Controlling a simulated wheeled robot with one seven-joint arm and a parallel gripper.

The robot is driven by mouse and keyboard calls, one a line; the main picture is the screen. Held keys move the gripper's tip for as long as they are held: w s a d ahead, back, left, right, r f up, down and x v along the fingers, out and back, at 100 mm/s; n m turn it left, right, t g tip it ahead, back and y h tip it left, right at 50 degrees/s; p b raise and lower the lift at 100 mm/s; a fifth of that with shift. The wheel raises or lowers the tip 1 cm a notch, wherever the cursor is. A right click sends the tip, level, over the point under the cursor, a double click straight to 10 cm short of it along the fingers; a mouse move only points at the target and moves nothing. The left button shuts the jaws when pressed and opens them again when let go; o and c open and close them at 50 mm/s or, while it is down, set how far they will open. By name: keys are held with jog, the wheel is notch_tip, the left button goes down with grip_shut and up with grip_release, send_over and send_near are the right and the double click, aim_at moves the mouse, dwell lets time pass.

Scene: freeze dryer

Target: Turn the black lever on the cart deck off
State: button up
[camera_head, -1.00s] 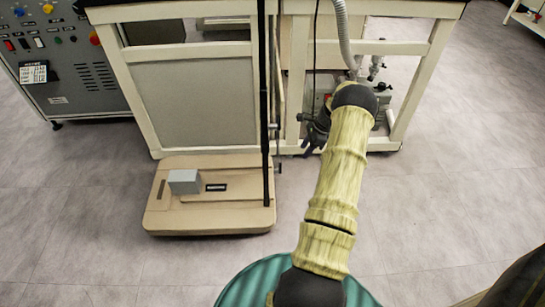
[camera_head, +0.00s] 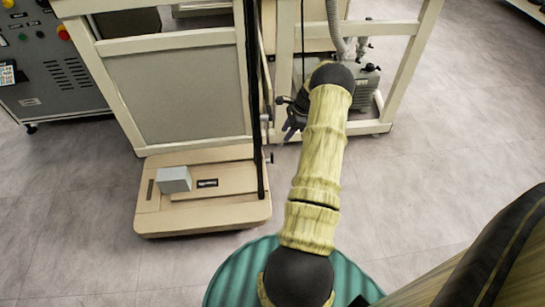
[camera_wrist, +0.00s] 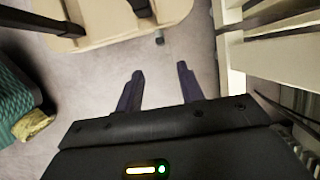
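My gripper (camera_head: 291,130) hangs low in front of the white-framed cart (camera_head: 120,100), near its lower deck (camera_head: 372,127). In the wrist view its two dark fingers (camera_wrist: 158,69) are apart with nothing between them. I cannot make out a black lever for certain in either view. My arm and wrist cover part of the deck. A grey pump (camera_head: 366,88) stands on the deck, partly behind my wrist. In the wrist view the white cart frame (camera_wrist: 232,60) is to the right of the fingers, apart from them.
A beige floor platform (camera_head: 225,213) with a grey box (camera_head: 174,179) and a black post (camera_head: 258,110) stands left of my gripper. It also shows in the wrist view (camera_wrist: 95,40). A grey control cabinet (camera_head: 50,75) is at the far left. Floor at the right is clear.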

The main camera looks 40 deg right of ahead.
aim_at(272, 156)
jog(key=b+x, duration=0.8)
jog(key=x, duration=0.7)
jog(key=shift+a+f+b, duration=0.15)
jog(key=shift+f+b, duration=0.15)
jog(key=shift+f, duration=0.05)
jog(key=shift+a, duration=0.1)
jog(key=shift+c, duration=0.5)
